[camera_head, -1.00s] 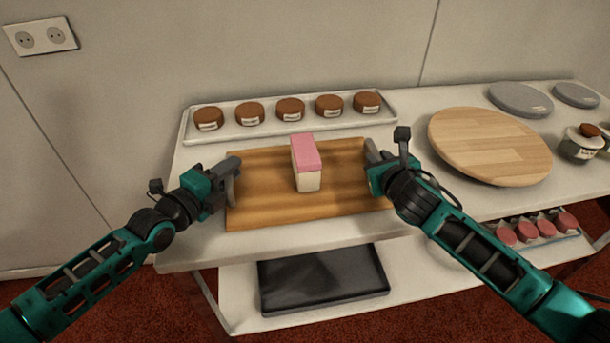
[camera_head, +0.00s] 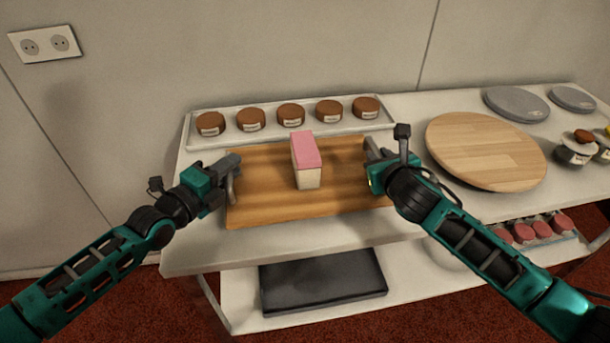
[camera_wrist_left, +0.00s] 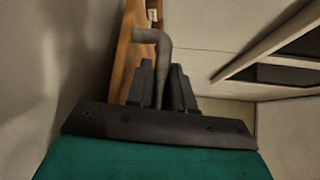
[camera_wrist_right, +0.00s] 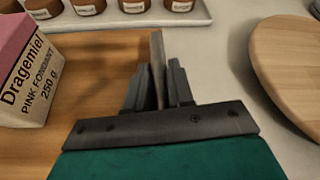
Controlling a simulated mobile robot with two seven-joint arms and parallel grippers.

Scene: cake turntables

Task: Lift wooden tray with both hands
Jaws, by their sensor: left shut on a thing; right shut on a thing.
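The wooden tray (camera_head: 260,205) is above the white table's front part, roughly level, with a pink-and-cream fondant box (camera_head: 306,160) standing on it. My left gripper (camera_head: 228,178) is shut on the grey handle at the tray's left end; the handle (camera_wrist_left: 156,42) shows between the fingers in the left wrist view. My right gripper (camera_head: 375,165) is shut on the handle at the right end; that handle (camera_wrist_right: 158,65) stands between the fingers in the right wrist view. The gap under the tray is hidden in the head view, but the tray looks slightly raised.
A white tray (camera_head: 275,129) of several brown jars is close behind. A round wooden board (camera_head: 485,150) is to the right, with grey discs (camera_head: 516,104) behind it. A black tray (camera_head: 322,282) and a tray of pink items (camera_head: 540,230) are on the lower shelf.

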